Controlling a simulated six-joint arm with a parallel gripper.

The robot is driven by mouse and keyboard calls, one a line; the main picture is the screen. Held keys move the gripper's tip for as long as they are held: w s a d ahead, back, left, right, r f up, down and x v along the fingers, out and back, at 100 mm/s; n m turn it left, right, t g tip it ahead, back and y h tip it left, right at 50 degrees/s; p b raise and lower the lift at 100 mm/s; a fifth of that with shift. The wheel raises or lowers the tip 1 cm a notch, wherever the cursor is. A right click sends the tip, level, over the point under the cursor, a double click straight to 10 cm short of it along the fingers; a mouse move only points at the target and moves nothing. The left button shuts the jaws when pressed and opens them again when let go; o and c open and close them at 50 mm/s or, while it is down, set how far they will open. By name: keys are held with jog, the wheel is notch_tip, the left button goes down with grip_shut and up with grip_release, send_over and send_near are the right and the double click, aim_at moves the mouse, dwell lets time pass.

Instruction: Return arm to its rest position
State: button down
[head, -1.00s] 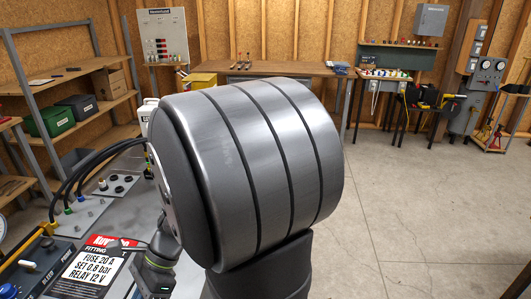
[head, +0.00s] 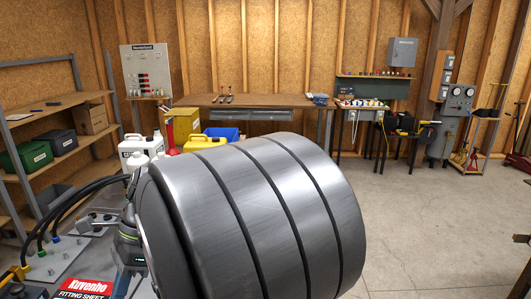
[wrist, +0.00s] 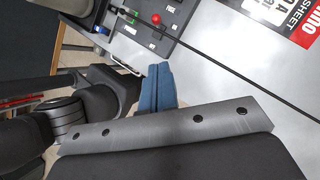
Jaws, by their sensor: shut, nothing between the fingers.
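My gripper (wrist: 162,84) shows in the wrist view as two blue fingers pressed together, with nothing between them. It is over the grey bench top, apart from the control panel (wrist: 150,28) with its red knob. In the head view my own large grey banded arm link (head: 265,215) fills the lower middle.
White jugs (head: 140,147) and a yellow jug (head: 204,144) stand behind. The concrete floor (head: 420,210) at right is clear.

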jog(key=x, duration=0.7)
jog(key=d+x, duration=0.1)
jog(key=x, duration=0.3)
jog(key=shift+s, duration=0.5)
jog(key=shift+d+f, duration=0.15)
jog(key=shift+f, duration=0.1)
jog(key=shift+s+d+f+n+g+y, duration=0.3)
jog(key=shift+f+y, duration=0.2)
jog(key=shift+y, duration=0.2)
jog(key=shift+s+d+f+n+g+y, duration=0.2)
jog(key=shift+d+f+n+g+y, duration=0.15)
jog(key=shift+f+y, duration=0.3)
jog(key=shift+d+f+n+y, duration=0.3)
jog(key=shift+f+y, duration=0.15)
jog(key=shift+y, duration=0.6)
jog(key=shift+w+d+f+t+y, duration=0.1)
jog(key=shift+d+f+t+y, duration=0.25)
jog(key=shift+y, duration=0.55)
jog(key=w+d, duration=0.3)
jog(key=shift+f, duration=0.15)
jog(key=v, duration=0.9)
